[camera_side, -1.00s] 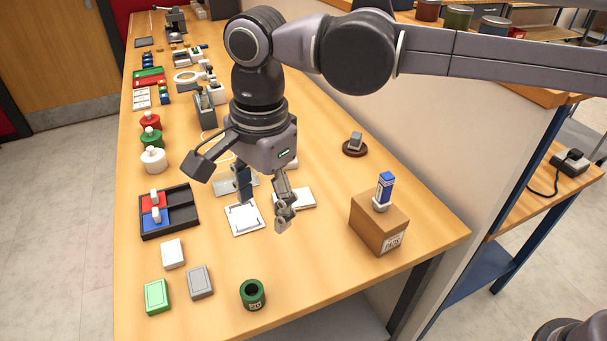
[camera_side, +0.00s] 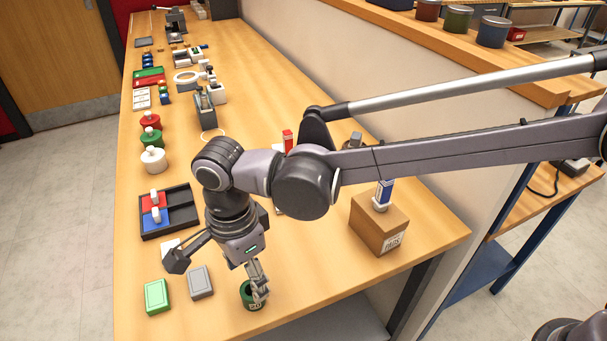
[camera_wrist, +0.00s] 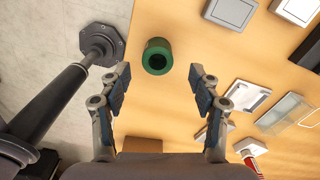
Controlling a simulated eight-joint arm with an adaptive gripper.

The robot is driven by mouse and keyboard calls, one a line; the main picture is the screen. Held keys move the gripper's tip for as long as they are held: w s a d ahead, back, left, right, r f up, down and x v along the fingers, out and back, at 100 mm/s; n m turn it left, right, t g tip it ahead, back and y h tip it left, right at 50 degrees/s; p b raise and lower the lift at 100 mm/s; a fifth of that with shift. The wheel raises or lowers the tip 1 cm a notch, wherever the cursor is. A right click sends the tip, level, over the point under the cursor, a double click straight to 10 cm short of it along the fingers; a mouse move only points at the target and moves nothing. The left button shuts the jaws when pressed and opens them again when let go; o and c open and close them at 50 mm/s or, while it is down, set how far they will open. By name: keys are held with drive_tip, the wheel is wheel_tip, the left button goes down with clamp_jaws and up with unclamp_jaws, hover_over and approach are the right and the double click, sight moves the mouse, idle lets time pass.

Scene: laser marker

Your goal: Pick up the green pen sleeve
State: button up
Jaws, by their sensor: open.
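The green pen sleeve (camera_side: 247,298) is a short dark green hollow cylinder standing upright near the front edge of the table, with a pale label on its side. In the wrist view, the sleeve (camera_wrist: 157,57) shows its dark round opening and lies ahead of my fingertips, between their lines. My gripper (camera_wrist: 157,80) is open and empty, with one finger on each side of the view. In the side view, my gripper (camera_side: 258,284) is over the sleeve, and a finger hides part of it. I cannot tell there whether they touch.
A green box (camera_side: 157,296) and a grey box (camera_side: 200,282) lie left of the sleeve. A black tray (camera_side: 181,216) with red and blue parts is behind them. A cardboard box (camera_side: 376,222) bearing a blue-and-white item stands to the right. The table's front edge is close.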

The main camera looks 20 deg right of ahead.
drive_tip(key=shift+s+d+f, duration=0.1)
drive_tip(key=shift+d+f, duration=0.05)
drive_tip(key=shift+f, duration=2.6)
drive_tip(key=c, duration=1.2)
